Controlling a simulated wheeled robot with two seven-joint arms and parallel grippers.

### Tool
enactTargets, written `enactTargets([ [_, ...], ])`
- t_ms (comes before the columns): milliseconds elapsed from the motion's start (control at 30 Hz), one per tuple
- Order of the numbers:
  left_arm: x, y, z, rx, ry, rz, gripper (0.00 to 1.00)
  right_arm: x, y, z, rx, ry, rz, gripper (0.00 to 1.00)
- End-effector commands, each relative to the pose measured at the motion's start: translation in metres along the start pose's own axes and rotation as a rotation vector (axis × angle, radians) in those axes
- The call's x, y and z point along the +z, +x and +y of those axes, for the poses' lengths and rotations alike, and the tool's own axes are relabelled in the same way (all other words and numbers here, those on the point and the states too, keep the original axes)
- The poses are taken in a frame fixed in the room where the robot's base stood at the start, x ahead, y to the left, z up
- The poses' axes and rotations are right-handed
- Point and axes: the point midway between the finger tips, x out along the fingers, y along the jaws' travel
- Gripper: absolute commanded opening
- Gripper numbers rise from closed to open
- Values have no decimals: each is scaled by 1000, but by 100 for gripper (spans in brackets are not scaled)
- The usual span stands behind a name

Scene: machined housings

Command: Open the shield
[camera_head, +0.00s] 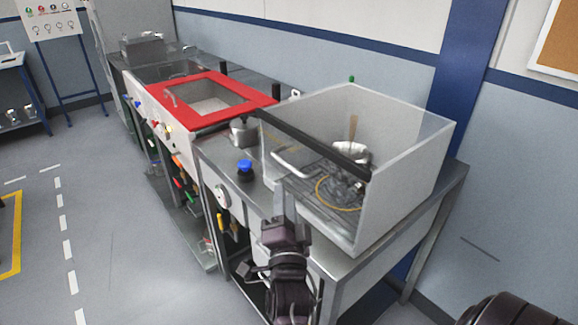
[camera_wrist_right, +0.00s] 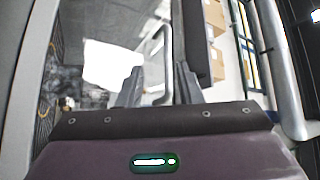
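The shield (camera_head: 400,190) is a clear-walled box on the metal bench, with a dark bar along its upper front edge. A silver bar handle (camera_head: 291,164) sits on its front panel. My right gripper (camera_head: 284,200) is in front of the shield, just below the handle in the picture. In the right wrist view the handle (camera_wrist_right: 166,62) shows between the two fingers of the gripper (camera_wrist_right: 158,88), which are apart. I cannot tell whether a finger touches it. My left gripper is not in view.
Inside the shield are a metal fixture (camera_head: 350,153) and a yellow cable (camera_head: 322,192). A blue-topped knob (camera_head: 244,168) stands on the bench left of the shield. A red-framed station (camera_head: 182,112) is farther left.

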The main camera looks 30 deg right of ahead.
Motion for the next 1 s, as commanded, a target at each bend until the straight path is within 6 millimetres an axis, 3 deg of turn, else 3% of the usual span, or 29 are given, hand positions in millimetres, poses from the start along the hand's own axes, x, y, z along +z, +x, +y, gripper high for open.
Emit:
enactTargets([
  [167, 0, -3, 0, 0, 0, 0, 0, -12, 4, -8, -46, 33, 73, 33],
  [600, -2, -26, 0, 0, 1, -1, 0, -17, 67, -12, -47, 30, 71, 33],
  [1000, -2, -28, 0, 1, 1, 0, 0, -17, 77, -10, -44, 31, 70, 33],
])
